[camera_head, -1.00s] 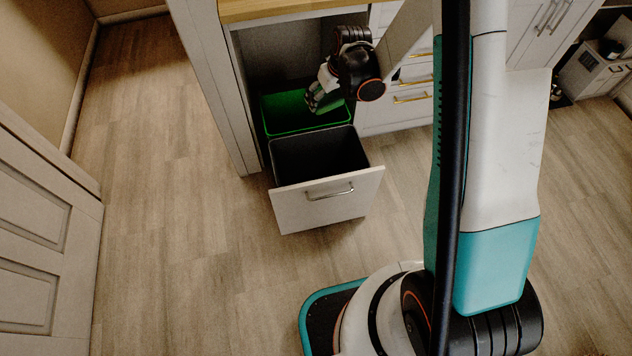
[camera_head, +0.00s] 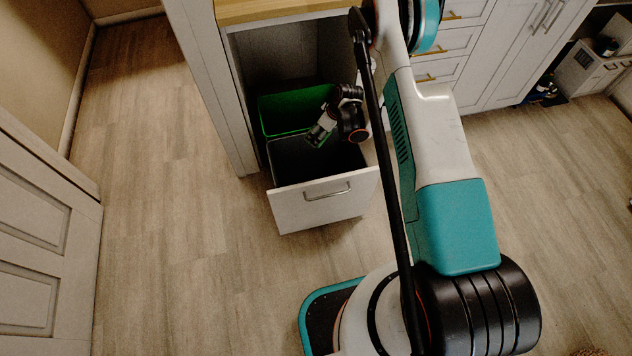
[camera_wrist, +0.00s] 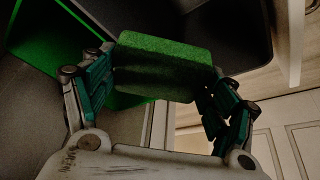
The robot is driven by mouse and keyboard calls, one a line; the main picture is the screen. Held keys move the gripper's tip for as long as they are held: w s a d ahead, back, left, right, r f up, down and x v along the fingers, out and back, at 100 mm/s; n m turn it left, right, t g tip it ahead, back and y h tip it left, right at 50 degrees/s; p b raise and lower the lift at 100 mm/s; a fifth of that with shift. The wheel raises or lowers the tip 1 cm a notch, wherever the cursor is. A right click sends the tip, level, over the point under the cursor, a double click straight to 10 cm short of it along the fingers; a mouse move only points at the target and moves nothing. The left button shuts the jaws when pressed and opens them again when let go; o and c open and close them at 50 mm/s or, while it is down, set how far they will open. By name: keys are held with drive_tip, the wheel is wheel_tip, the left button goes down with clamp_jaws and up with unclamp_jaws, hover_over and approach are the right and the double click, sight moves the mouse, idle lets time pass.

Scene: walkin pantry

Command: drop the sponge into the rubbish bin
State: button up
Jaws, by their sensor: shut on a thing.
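The sponge (camera_wrist: 165,68) is a green block held between the two fingers of my gripper (camera_wrist: 155,85) in the wrist view. In the head view my gripper (camera_head: 320,134) is over the back part of the pulled-out drawer, near where the green bin and the dark bin meet. The rubbish bin drawer holds a dark bin (camera_head: 300,163) in front and a green bin (camera_head: 285,112) behind it. In the wrist view the dark bin (camera_wrist: 240,40) is beyond the sponge and the green bin (camera_wrist: 50,45) is to the left. The sponge is hard to make out in the head view.
The drawer front (camera_head: 322,203) with its metal handle stands out from the cabinet. A wooden worktop (camera_head: 270,10) is above the opening. White drawers (camera_head: 450,45) stand to the right. A panelled door (camera_head: 45,230) is at the left. The floor in between is clear.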

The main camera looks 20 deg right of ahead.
drive_tip(key=shift+f+b, duration=1.05)
drive_tip(key=shift+f, duration=1.85)
drive_tip(key=o, duration=0.8)
drive_tip(key=shift+c, duration=0.2)
drive_tip(key=v, duration=1.2)
drive_tip(key=shift+d, duration=0.1)
